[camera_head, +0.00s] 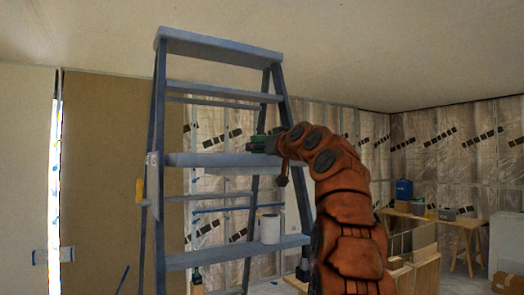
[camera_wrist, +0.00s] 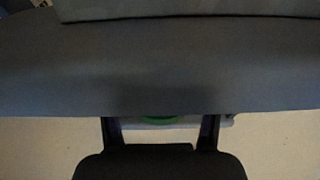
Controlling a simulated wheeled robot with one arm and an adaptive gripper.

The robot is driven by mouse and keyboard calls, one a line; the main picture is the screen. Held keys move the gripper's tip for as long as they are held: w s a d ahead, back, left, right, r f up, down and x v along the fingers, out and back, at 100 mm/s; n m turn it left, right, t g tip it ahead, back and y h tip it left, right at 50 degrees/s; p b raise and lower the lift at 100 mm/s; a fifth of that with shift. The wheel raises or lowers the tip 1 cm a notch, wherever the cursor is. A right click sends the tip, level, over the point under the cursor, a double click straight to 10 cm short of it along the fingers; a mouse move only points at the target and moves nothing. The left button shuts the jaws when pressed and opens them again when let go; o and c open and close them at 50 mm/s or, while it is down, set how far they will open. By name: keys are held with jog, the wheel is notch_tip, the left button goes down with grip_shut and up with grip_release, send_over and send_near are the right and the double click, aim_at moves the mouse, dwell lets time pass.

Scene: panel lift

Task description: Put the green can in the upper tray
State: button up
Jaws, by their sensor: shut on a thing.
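My gripper (camera_head: 262,143) is shut on the green can (camera_head: 258,143), which shows only as a small dark green patch in the head view. In the wrist view a sliver of the green can (camera_wrist: 160,118) shows between the two fingers; the rest is hidden behind a grey ladder surface (camera_wrist: 150,65). A blue-grey stepladder stands in front of me. Its wide middle shelf, which looks like the upper tray (camera_head: 210,160), is just below the can in the head view. I cannot tell whether the can touches it.
A white can (camera_head: 269,228) stands on the lower step (camera_head: 220,256). Ladder rungs (camera_head: 215,90) and the top cap (camera_head: 215,47) are above my gripper. A yellow-handled tool (camera_head: 139,190) hangs at the left rail. A workbench (camera_head: 440,219) is at the back right.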

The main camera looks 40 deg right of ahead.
dwell(0.3)
jog(key=shift+f, duration=0.2)
jog(key=o, duration=1.3)
jog(key=shift+r, duration=0.15)
jog(key=shift+r, duration=0.1)
jog(key=shift+s+b, duration=0.3)
jog(key=shift+s, duration=0.05)
jog(key=s+a+b, duration=0.1)
jog(key=s+b, duration=0.3)
jog(key=s, duration=0.7)
jog(key=shift+s, duration=0.15)
